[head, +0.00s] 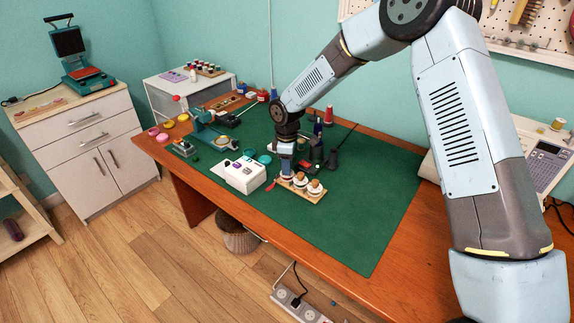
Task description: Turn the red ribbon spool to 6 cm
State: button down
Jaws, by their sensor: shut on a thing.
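In the head view a small wooden stand (306,196) on the green mat carries a row of ribbon spools. Two spools with pale tops (315,187) show at its right part. My gripper (287,174) points straight down at the left end of the stand and is shut on the spool there, most of which it hides. A short red strip (270,186) shows just left of that spool, which fits the red ribbon spool. Any length marking is too small to read.
A white box (244,175) stands close left of the stand. The mat (360,220) is clear at the front right.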

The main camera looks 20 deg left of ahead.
jog(key=shift+w+n, duration=0.15)
jog(key=shift+n, duration=1.15)
jog(key=c, duration=0.9)
grip_release()
jog(key=shift+r, duration=0.1)
notch_tip(320, 180, up, 14)
jog(key=shift+f, duration=0.25)
